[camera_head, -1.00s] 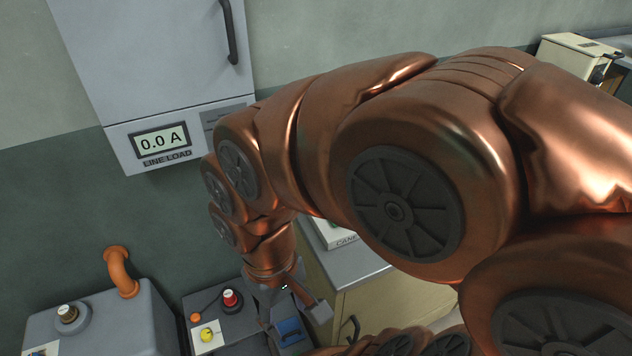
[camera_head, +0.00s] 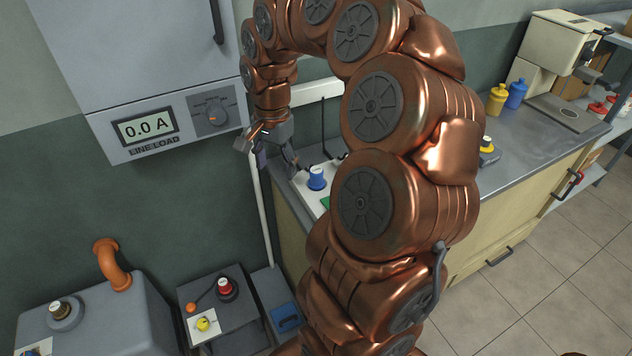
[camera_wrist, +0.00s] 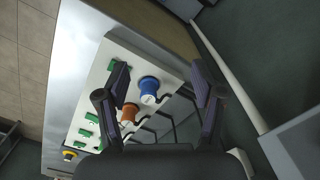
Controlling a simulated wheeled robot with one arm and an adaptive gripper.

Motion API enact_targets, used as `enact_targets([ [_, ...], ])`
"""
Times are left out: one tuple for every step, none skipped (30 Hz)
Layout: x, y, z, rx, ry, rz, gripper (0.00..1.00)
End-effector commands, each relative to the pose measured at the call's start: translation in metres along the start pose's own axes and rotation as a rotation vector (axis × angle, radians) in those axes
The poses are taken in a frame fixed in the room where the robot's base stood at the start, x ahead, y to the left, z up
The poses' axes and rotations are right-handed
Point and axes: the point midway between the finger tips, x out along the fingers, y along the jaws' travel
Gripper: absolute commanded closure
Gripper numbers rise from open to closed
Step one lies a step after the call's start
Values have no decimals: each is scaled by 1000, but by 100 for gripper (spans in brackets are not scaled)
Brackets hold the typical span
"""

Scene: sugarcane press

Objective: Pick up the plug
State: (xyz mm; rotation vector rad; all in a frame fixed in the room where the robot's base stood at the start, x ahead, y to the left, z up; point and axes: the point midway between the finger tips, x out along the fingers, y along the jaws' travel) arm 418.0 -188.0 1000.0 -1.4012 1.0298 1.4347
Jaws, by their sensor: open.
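A blue plug-like knob with a white top (camera_head: 317,178) stands upright on a white panel at the left end of the counter. In the wrist view the blue one (camera_wrist: 149,84) lies ahead between my fingers, with an orange one (camera_wrist: 129,113) beside it. I cannot tell which is the plug the task names. My gripper (camera_head: 273,152) is open and empty, left of and a little above the blue one. In the wrist view my gripper (camera_wrist: 160,68) has its two fingers spread apart, and nothing touches them.
The white panel (camera_wrist: 99,72) carries green sockets and black cables. A grey cabinet with a "0.0 A" display (camera_head: 145,127) hangs on the wall at left. Grey boxes with a red knob (camera_head: 226,288) stand below. The counter (camera_head: 515,150) is mostly clear, with yellow and blue bottles (camera_head: 497,99) behind.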

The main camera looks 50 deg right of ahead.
Motion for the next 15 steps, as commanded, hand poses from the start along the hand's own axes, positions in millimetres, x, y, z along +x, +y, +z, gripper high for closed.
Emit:
enact_targets([
  [6, 0, -22, 91, 1, -6, 32],
  [9, 1, -34, 145, 2, -6, 32],
  [14, 4, -49, 213, 5, -5, 32],
  [17, 5, -60, 263, 7, -7, 32],
  [19, 8, -71, 312, 10, -9, 32],
  [23, 11, -85, 372, 14, -9, 32],
  [26, 14, -93, 413, 15, -7, 32],
  [29, 17, -101, 451, 18, -5, 32],
  [32, 21, -110, 495, 20, -4, 32],
  [34, 23, -116, 524, 21, -5, 32],
  [36, 26, -122, 551, 24, -5, 32],
  [37, 28, -128, 579, 27, -5, 32],
  [38, 30, -132, 597, 28, -4, 32],
  [39, 32, -134, 610, 29, -4, 32],
  [41, 33, -136, 623, 30, -2, 32],
])
